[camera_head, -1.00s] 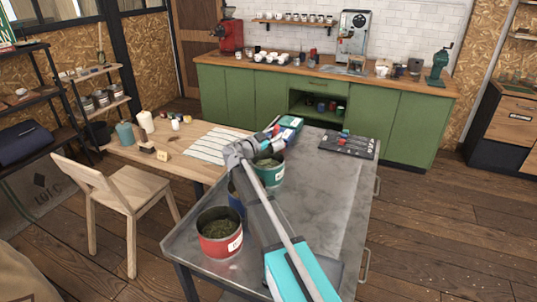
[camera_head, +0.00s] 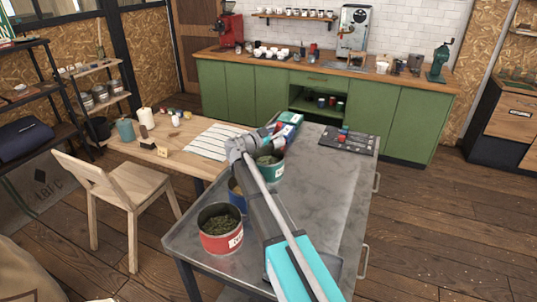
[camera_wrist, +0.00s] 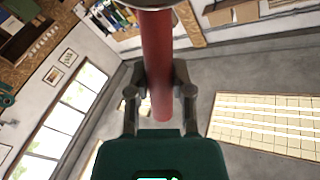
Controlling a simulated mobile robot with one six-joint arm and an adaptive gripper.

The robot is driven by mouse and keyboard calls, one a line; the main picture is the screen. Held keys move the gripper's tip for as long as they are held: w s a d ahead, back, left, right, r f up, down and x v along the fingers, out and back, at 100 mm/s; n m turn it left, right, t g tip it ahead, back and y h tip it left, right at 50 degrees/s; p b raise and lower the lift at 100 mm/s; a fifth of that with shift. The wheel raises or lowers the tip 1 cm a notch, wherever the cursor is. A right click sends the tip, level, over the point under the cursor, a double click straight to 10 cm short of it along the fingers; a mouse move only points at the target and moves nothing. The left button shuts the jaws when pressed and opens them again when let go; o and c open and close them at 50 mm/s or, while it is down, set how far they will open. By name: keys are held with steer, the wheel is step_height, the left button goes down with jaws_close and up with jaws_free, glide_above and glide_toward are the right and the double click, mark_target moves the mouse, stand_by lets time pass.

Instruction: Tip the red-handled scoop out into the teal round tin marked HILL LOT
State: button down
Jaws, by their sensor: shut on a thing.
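My gripper (camera_wrist: 158,100) is shut on the red handle (camera_wrist: 157,60) of the scoop in the wrist view. Only a pale edge of the scoop's bowl (camera_wrist: 150,3) shows at the top there. In the head view my arm's wrist stands over the metal table, next to the teal round tin, and the scoop cannot be clearly made out. The teal round tin (camera_head: 279,171) stands upright behind my arm, partly hidden, with green beans inside. Its white label is too small to read.
A red tin (camera_head: 222,243) of dark green beans stands at the table's near left. A blue tin (camera_head: 236,200) is mostly hidden between. Boxes (camera_head: 290,119) and a dark tray (camera_head: 348,141) lie at the far end. The table's right side (camera_head: 325,190) is clear.

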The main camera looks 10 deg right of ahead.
steer(key=shift+w+d+f+m+g+y+p, duration=0.45)
steer(key=shift+w+d+g+y+p, duration=0.75)
steer(key=shift+d+y+p, duration=1.85)
steer(key=shift+w+d+f+m+g+y+p, duration=0.45)
steer(key=shift+w+d+g+y+p, duration=0.75)
steer(key=shift+d+y+p, duration=1.8)
steer(key=w+d+f+g+y+b, duration=0.1)
steer(key=d+f+y+b, duration=0.3)
steer(key=f, duration=0.6)
steer(key=shift+w+d+f+m+g+b, duration=0.25)
steer(key=shift+d+g+b, duration=0.45)
steer(key=shift+d+b, duration=0.35)
steer(key=shift+d, duration=0.2)
